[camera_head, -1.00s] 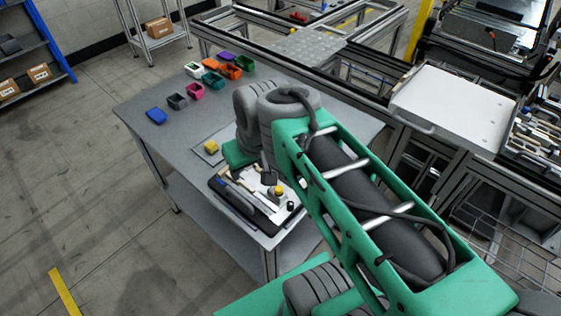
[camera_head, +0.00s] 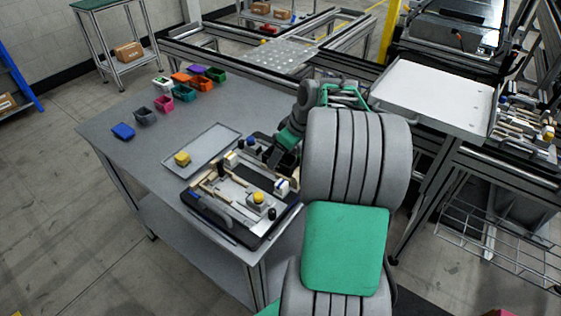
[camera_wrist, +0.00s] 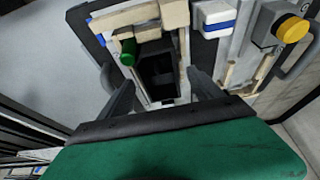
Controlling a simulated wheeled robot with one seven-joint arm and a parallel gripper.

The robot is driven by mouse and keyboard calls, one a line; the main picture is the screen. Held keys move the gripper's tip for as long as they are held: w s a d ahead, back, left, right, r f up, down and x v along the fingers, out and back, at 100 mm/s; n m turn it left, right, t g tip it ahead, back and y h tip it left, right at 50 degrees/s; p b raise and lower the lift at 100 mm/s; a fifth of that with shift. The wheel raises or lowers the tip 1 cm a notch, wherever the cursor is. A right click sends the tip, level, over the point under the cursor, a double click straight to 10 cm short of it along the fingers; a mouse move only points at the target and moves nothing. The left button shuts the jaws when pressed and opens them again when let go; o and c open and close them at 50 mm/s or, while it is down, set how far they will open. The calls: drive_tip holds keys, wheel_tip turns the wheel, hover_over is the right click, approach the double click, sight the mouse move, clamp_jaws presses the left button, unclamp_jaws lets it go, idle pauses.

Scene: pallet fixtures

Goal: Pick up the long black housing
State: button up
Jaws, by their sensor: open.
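In the wrist view, a long black housing (camera_wrist: 157,72) lies in a slot of the pallet fixture (camera_wrist: 90,42), between light wooden strips. My gripper (camera_wrist: 148,69) is open, with one finger on each side of the housing. I cannot tell whether the fingers touch it. In the head view my gripper (camera_head: 271,160) is at the far right part of the black-framed fixture (camera_head: 222,224). The housing is mostly hidden there by my gripper and arm.
A green cylinder (camera_wrist: 128,52) stands close to the left finger. A blue-and-white block (camera_wrist: 216,18) and a yellow button (camera_wrist: 292,29) are to the right. A grey tray (camera_head: 213,140) with a yellow piece (camera_head: 182,158) lies beside the fixture. Several coloured bins (camera_head: 183,93) stand farther back.

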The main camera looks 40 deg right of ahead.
drive_tip(key=shift+c, duration=0.5)
drive_tip(key=c, duration=1.5)
